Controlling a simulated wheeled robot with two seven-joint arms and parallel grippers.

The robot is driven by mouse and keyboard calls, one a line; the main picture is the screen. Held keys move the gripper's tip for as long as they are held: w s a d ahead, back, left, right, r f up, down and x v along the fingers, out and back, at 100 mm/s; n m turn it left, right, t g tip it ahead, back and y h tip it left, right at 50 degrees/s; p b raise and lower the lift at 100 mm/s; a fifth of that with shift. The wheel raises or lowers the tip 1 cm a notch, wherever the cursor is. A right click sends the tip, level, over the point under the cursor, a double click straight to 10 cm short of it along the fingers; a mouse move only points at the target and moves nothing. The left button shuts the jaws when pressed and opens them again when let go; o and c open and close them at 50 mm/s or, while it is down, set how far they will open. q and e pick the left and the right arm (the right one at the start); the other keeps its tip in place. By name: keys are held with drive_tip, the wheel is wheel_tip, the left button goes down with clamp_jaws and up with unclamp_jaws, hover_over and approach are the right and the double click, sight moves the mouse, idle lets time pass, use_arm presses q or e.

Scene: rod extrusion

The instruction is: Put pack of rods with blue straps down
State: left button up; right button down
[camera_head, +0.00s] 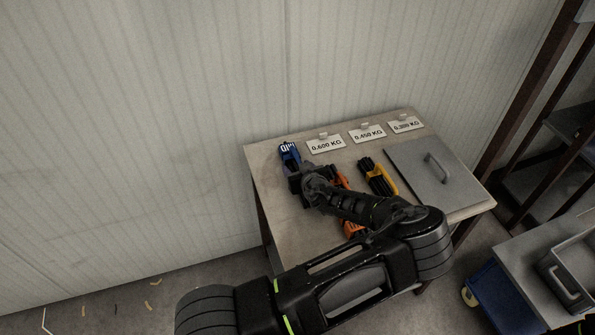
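The pack of rods with blue straps (288,151) is at the back left of the table (270,190), left of the 0.600 KG sign (326,144). My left gripper (293,168) is right at the near end of this pack, and the pack's near part is hidden by it. Its fingers are too small and dark to show whether they are closed on the pack. I cannot tell whether the pack rests fully on the tabletop. My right gripper is not in view.
A pack with yellow straps (379,177) lies mid-table. A pack with orange straps (352,229) is mostly hidden under my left arm. Signs reading 0.450 KG (368,134) and 0.300 KG (406,124) stand behind. A grey handled plate (425,178) covers the right side. A cart (510,270) stands lower right.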

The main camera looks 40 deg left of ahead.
use_arm(q)
clamp_jaws()
idle(0.3)
idle(0.4)
wheel_tip(320, 180, up, 10)
drive_tip(key=shift+r+b, duration=0.1)
drive_tip(key=shift+b, duration=0.7)
idle(0.4)
drive_tip(key=shift+w+r, duration=0.1)
drive_tip(key=shift+w, duration=0.1)
drive_tip(key=shift+d+m+t+h, duration=0.15)
drive_tip(key=shift+m+t+h, duration=0.35)
drive_tip(key=shift+m+t, duration=0.15)
drive_tip(key=w+d+r+m+t+h, duration=0.1)
drive_tip(key=d+r+m+h, duration=0.1)
drive_tip(key=d, duration=0.6)
drive_tip(key=w+d+r+m+t+h, duration=0.1)
drive_tip(key=d+r+m+h, duration=0.2)
drive_tip(key=d, duration=0.5)
drive_tip(key=w+d+r+m+t+h, duration=0.1)
drive_tip(key=d+r+m+t+h, duration=0.1)
drive_tip(key=d, duration=0.6)
drive_tip(key=r+m+h, duration=0.1)
drive_tip(key=m+h, duration=0.1)
drive_tip(key=shift+r+m, duration=0.15)
drive_tip(key=shift+m, duration=0.2)
